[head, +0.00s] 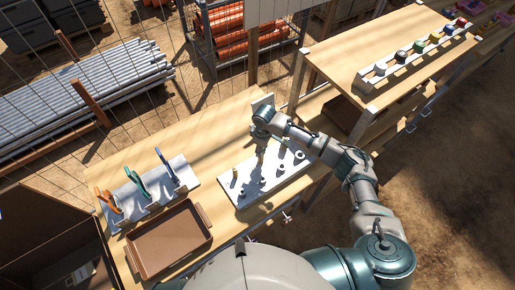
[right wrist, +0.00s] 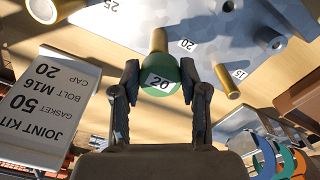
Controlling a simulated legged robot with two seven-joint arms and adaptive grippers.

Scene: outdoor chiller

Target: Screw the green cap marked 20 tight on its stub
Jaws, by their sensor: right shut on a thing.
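The green cap (right wrist: 161,82) marked 20 sits between the two fingers of my right gripper (right wrist: 160,76), which is shut on it. A brass stub (right wrist: 159,40) shows directly behind the cap, lined up with it, beside a label 20 (right wrist: 187,45). The cap covers the stub's near end; how far it is threaded on cannot be told. In the head view my right gripper (head: 261,151) is over the grey-white fitting board (head: 245,201), and the cap is too small to make out. My left gripper is not in view.
A shorter brass stub (right wrist: 228,82) marked 15 stands close to the right finger. A joint kit card (right wrist: 48,105) stands at left, reading cap 20. A brown tray (head: 168,240) and a tool rack (head: 150,190) lie left of the board. A shelf with colored caps (head: 418,56) is at upper right.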

